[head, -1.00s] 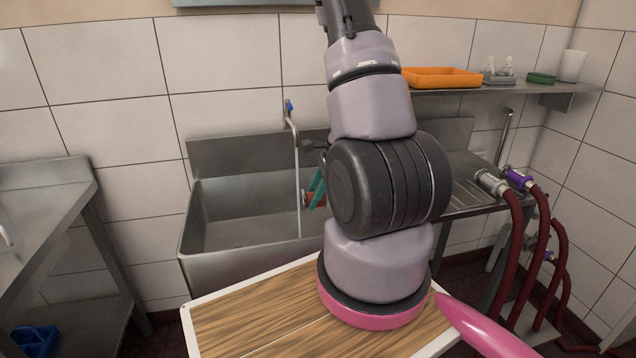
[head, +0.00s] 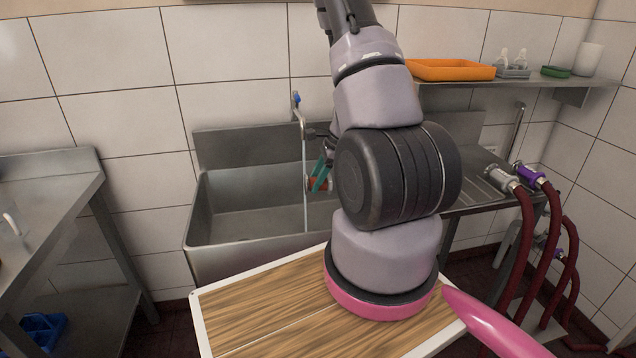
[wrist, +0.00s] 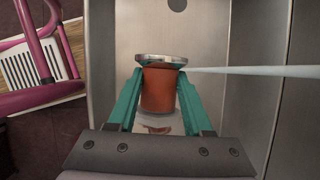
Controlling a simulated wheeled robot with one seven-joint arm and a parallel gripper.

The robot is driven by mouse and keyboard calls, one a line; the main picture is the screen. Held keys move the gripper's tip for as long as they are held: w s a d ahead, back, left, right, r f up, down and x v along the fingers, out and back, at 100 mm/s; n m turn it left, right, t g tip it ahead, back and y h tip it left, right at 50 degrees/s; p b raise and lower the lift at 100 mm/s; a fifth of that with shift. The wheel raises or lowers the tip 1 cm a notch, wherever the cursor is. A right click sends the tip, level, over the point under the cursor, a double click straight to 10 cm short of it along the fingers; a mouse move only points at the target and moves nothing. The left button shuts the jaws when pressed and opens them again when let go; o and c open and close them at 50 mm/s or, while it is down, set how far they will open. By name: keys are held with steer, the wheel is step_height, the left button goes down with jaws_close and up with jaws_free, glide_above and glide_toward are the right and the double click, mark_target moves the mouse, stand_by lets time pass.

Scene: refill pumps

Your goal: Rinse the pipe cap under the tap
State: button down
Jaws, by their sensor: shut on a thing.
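The pipe cap is a red-brown cylinder with a shiny metal rim, seen in the wrist view (wrist: 158,90) and small in the head view (head: 313,184). My gripper (wrist: 158,92), with teal fingers, is shut on the cap from both sides. It also shows in the head view (head: 321,180), partly hidden by my arm. The cap is held above the sink basin (head: 235,225). The tap (head: 299,112) is running. Its thin water stream (head: 305,190) falls right beside the cap. In the wrist view the stream (wrist: 250,71) meets the metal rim; whether it strikes it or passes behind is unclear.
A wall shelf at the right holds an orange tray (head: 450,70), a green item (head: 556,71) and a white cup (head: 588,58). Dark red hoses (head: 522,240) hang at the right. A steel counter (head: 50,200) stands at the left. The basin's left part is free.

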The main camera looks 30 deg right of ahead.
steer(key=w+d+f, duration=0.2)
steer(key=w, duration=0.6)
steer(key=shift+w+d+f, duration=0.15)
steer(key=shift+f, duration=0.15)
stand_by(2.5)
steer(key=shift+s+a+r, duration=0.45)
steer(key=shift+s+r, duration=0.25)
steer(key=shift+s, duration=0.9)
steer(key=shift+s+a+r, duration=0.45)
steer(key=shift+s+r, duration=0.2)
steer(key=shift+s, duration=0.95)
steer(key=shift+s+a+r, duration=0.45)
steer(key=shift+s+r, duration=0.25)
steer(key=shift+s, duration=0.9)
